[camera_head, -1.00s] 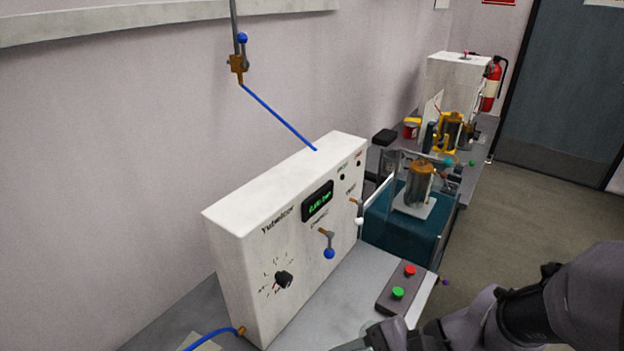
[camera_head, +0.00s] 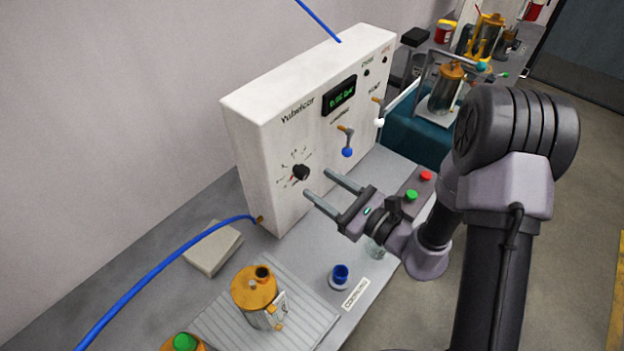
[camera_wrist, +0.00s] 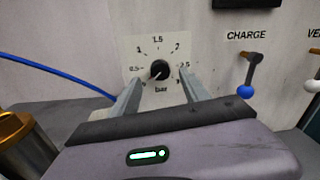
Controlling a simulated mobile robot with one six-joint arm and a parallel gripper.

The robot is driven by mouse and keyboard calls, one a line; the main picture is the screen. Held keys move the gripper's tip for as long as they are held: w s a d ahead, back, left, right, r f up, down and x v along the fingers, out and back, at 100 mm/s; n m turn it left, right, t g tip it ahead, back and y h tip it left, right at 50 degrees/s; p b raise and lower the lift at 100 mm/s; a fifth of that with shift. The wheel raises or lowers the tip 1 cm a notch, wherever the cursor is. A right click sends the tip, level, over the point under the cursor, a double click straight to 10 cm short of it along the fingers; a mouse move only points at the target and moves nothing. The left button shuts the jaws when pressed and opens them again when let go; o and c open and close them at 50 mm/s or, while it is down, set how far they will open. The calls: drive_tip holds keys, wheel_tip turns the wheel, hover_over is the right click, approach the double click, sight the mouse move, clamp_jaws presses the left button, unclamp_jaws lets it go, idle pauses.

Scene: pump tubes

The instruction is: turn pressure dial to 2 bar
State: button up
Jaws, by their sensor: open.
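The pressure dial (camera_head: 300,172) is a black knob on the front of the white panel box. In the wrist view the knob (camera_wrist: 160,69) sits on a pale scale marked 0.5, 1, 1.5, 2, 2.5 and "bar". Its pointer seems to aim to the lower left, below 0.5; the exact reading is hard to tell. My gripper (camera_head: 317,182) is open and empty, its two fingers pointing at the panel. In the wrist view the fingers (camera_wrist: 158,82) lie on either side of and below the knob, apparently still short of it.
A charge lever with a blue ball (camera_head: 347,152) and a vent lever with a white ball (camera_head: 379,122) stick out right of the dial. A blue hose (camera_head: 160,262) runs from the panel's lower left. An orange-topped canister (camera_head: 255,290) stands in front.

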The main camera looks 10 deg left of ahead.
sight(306, 175)
drive_tip(key=shift+x, duration=1.9)
clamp_jaws()
